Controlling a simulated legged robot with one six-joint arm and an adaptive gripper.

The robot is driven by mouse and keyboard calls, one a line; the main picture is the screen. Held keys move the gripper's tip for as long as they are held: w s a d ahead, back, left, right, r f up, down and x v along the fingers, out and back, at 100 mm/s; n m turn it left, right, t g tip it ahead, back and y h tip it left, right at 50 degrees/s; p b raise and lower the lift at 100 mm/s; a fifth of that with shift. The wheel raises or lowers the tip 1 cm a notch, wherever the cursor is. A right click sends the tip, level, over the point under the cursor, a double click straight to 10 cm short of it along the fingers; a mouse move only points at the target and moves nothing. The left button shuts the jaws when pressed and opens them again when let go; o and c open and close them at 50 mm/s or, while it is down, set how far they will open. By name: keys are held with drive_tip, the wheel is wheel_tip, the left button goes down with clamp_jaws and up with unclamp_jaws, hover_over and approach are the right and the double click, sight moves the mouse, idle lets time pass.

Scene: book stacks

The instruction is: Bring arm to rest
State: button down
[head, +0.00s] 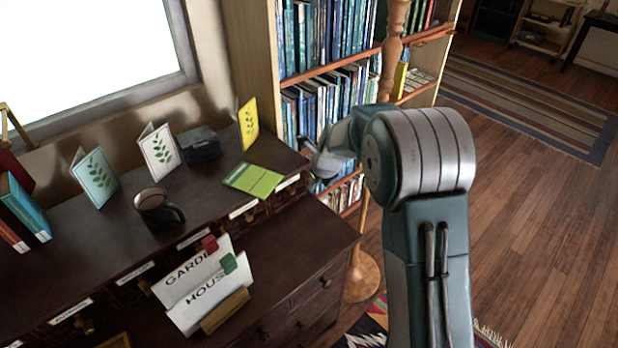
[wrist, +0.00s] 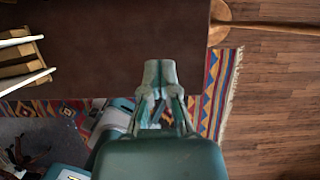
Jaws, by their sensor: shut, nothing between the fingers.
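My gripper (wrist: 160,75) shows in the wrist view with its two fingers closed together and nothing between them. It is seen from above, in front of the dark brown desk top, and apart from it as far as I can tell. In the head view my arm (head: 425,180) rises at the right of the desk and bends at a large grey joint. The far part of the arm points away to the left, toward the bookcase, and my gripper is hidden or too unclear to make out there.
The dark desk (head: 300,235) holds standing cards, a black mug (head: 157,208), a green booklet (head: 253,180) and a sign holder (head: 225,310). A full bookcase (head: 290,75) and a wooden stand (head: 362,275) are close to my arm. Wooden floor (head: 540,220) is open at the right.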

drive_tip(key=shift+a+r, duration=0.1)
drive_tip(key=shift+a, duration=0.05)
drive_tip(key=s+d+r+n, duration=0.4)
drive_tip(key=s+r+n, duration=1)
drive_tip(key=s+r, duration=0.15)
drive_tip(key=s+d+r+n+t+h, duration=0.1)
drive_tip(key=s+d+r+n, duration=0.1)
drive_tip(key=s+n, duration=0.5)
drive_tip(key=s+d+r+n+t+h, duration=0.1)
drive_tip(key=s+d+n, duration=0.1)
drive_tip(key=s+n, duration=0.5)
drive_tip(key=s, duration=0.6)
drive_tip(key=shift+r+n+h, duration=0.3)
drive_tip(key=shift+r+n, duration=0.05)
drive_tip(key=shift+n, duration=0.05)
